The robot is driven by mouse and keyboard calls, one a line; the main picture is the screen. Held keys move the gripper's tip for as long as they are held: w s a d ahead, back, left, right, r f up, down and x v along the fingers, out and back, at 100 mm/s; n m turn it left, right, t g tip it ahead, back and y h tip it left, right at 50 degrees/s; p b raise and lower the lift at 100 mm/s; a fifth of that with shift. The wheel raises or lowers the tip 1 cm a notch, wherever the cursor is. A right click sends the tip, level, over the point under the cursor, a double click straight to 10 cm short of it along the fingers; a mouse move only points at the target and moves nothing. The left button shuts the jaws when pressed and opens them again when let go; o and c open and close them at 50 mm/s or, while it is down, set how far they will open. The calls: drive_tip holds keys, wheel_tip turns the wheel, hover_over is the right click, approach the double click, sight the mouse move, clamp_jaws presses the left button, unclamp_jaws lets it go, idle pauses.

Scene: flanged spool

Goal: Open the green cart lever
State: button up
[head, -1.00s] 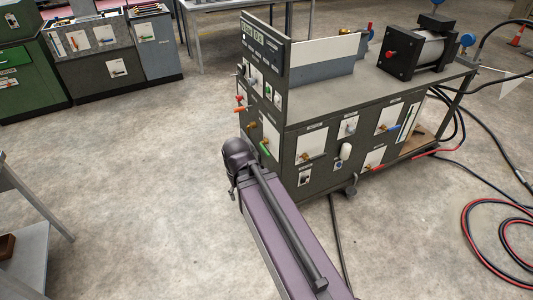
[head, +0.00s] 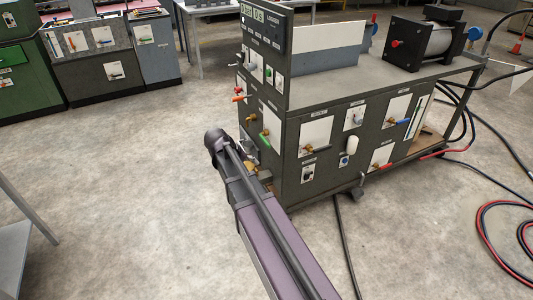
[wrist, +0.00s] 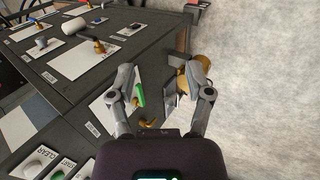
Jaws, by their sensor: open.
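The green lever (head: 264,139) is a thin green handle on a white plate on the cart's left end panel, in the head view. In the wrist view the green lever (wrist: 140,95) has a brass body and lies between my open fingers, nearer the left one. I cannot tell whether that finger touches it. My gripper (wrist: 163,72) is open and holds nothing. In the head view it is largely hidden behind my own arm, low beside the end panel. The dark grey cart (head: 352,88) carries several levers.
A brass part (wrist: 183,82) shows close to the right finger, and another brass piece (wrist: 148,122) lies below the green lever. An orange-red lever (head: 238,99) is higher on the end panel. Hoses (head: 498,210) lie right of the cart. Floor left of the cart is clear.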

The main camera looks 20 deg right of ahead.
drive_tip(key=w+d+f+h+b, duration=0.45)
drive_tip(key=w+f+b, duration=0.45)
drive_tip(key=w+b, duration=0.4)
drive_tip(key=h+b, duration=0.7)
drive_tip(key=b, duration=0.7)
approach(265, 143)
drive_tip(key=a, duration=0.3)
drive_tip(key=shift+s+t, duration=0.1)
drive_tip(key=shift+t, duration=0.2)
drive_tip(key=shift+d, duration=0.1)
drive_tip(key=d, duration=1.3)
drive_tip(key=shift+w+d, duration=0.25)
clamp_jaws()
